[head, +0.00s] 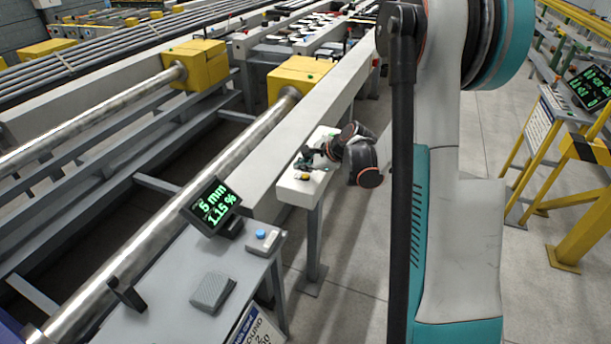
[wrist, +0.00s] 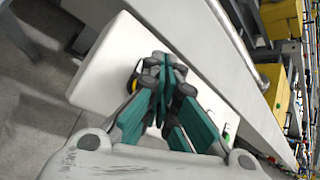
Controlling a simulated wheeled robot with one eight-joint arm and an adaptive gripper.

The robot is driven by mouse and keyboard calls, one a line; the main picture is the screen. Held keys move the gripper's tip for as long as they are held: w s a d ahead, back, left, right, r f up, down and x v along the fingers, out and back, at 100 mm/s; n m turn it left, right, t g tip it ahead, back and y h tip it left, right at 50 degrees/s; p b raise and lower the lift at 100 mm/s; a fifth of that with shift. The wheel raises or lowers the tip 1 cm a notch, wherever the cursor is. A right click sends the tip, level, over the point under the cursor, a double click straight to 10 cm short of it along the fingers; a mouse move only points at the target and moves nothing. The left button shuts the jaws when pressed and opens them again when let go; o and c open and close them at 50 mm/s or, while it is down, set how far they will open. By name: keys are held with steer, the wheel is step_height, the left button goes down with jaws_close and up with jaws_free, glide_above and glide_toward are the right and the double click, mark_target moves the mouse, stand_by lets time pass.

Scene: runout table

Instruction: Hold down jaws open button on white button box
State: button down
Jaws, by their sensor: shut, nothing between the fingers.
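The white button box (head: 291,190) stands on a grey post in the middle of the head view. It fills the upper middle of the wrist view (wrist: 110,65). A yellow button (head: 303,177) with a dark surround is on its near part; part of it also shows in the wrist view (wrist: 132,86), left of the fingers. A small green spot (wrist: 227,136) shows on the box right of the fingers. My gripper (head: 308,160) is shut and empty, low over the box top. The fingers hide the middle of the box. I cannot tell whether the tips touch a button.
A long steel bar (head: 215,165) and a yellow block (head: 299,78) lie left of and behind the box. A grey table (head: 190,260) in front bears a display (head: 212,207) and a small box with a blue button (head: 263,239). Open floor lies right of the post.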

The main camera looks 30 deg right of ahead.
mark_target(304, 177)
steer(key=shift+r, duration=0.15)
steer(key=shift+r+p, duration=1.6)
steer(key=shift+r, duration=0.8)
